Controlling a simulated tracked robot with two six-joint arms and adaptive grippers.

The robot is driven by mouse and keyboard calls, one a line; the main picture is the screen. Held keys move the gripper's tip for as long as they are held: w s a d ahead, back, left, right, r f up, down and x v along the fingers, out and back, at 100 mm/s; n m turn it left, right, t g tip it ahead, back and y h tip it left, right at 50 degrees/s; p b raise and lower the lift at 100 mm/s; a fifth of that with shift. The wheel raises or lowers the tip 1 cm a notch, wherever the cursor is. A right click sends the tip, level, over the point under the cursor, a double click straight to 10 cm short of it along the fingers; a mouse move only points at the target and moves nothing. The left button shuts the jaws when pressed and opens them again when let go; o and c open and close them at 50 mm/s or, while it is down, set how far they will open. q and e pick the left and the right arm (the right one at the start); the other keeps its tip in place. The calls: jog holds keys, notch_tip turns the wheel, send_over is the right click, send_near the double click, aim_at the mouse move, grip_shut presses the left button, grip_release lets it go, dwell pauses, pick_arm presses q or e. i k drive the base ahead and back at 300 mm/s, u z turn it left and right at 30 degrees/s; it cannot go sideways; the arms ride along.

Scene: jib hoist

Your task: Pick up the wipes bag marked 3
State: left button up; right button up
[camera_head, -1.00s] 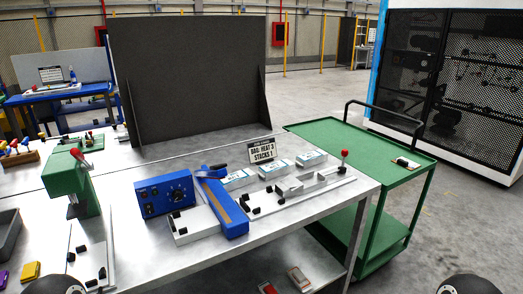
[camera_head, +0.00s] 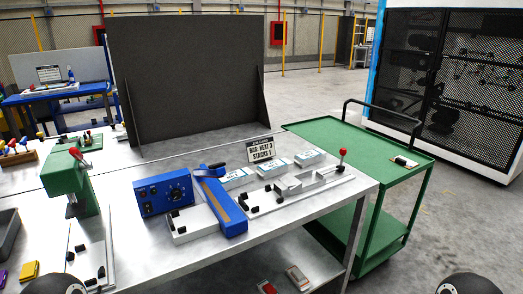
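Three white-and-blue packs lie in a row on the metal bench behind a slotted fixture: a left pack (camera_head: 236,178), a middle pack (camera_head: 271,168) and a right pack (camera_head: 310,157). They look like the wipes bags, but I cannot read a number on any of them, so I cannot tell which is marked 3. The left pack is partly hidden by the blue sealer arm. Neither gripper shows; only dark rounded parts of my arms show at the bottom left and bottom right edges.
A sign (camera_head: 260,149) reads "BAG: HEAT 3 STACKS 1". A blue heat sealer (camera_head: 222,202) and control box (camera_head: 164,194) stand left of the fixture (camera_head: 300,186), which has a red-knobbed lever (camera_head: 343,155). A green press (camera_head: 72,185) is left, a green cart (camera_head: 390,165) right.

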aim_at(232, 180)
jog(key=u, duration=0.05)
jog(key=k, duration=1.15)
jog(key=z, duration=0.9)
jog(key=i, duration=2.15)
jog(key=u, duration=0.75)
jog(key=i, duration=0.6)
jog(key=u, duration=0.5)
jog(key=k, duration=0.9)
jog(key=u, duration=0.2)
jog(key=i, duration=0.3)
